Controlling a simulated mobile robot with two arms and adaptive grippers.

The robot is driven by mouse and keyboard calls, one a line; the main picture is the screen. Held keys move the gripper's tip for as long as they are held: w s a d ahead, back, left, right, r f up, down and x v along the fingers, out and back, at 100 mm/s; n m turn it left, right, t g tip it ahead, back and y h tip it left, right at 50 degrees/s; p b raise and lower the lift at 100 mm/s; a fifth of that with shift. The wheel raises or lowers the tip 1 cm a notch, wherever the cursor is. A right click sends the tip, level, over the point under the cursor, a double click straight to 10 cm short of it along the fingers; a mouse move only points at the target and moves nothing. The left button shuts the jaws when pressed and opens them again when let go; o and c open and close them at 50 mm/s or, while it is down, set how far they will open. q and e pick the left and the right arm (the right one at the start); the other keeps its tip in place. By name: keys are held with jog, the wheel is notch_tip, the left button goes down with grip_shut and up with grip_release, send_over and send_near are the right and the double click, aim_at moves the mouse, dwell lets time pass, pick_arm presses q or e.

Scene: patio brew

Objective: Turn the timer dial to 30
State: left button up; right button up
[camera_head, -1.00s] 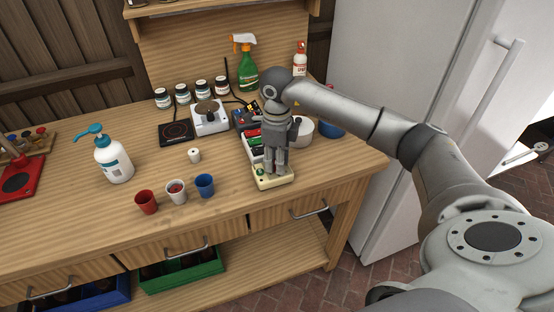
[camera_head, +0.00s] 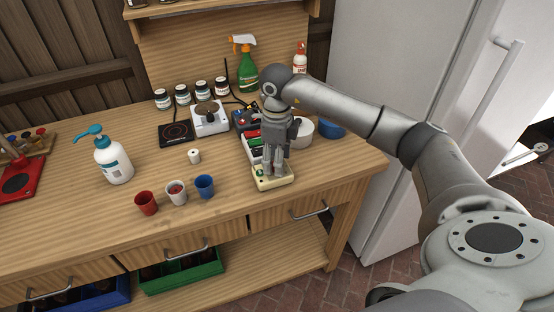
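A small cream-coloured timer box (camera_head: 262,184) sits near the front right of the wooden workbench. A small green part shows at its left end. My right gripper (camera_head: 275,173) points straight down over the box, with its fingertips at the box's top. The fingers hide most of the top, so the dial and its setting cannot be made out. I cannot tell whether the fingers are closed on the dial. My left gripper is not in view.
Close behind the gripper are a white tray (camera_head: 253,152) with coloured items and a white bowl (camera_head: 301,141). Red (camera_head: 146,203), white (camera_head: 177,198) and blue (camera_head: 205,190) cups stand to the left. The bench (camera_head: 225,207) is clear between cups and box.

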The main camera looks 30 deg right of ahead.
notch_tip(320, 180, up, 11)
jog(key=shift+r, duration=0.15)
dwell(0.4)
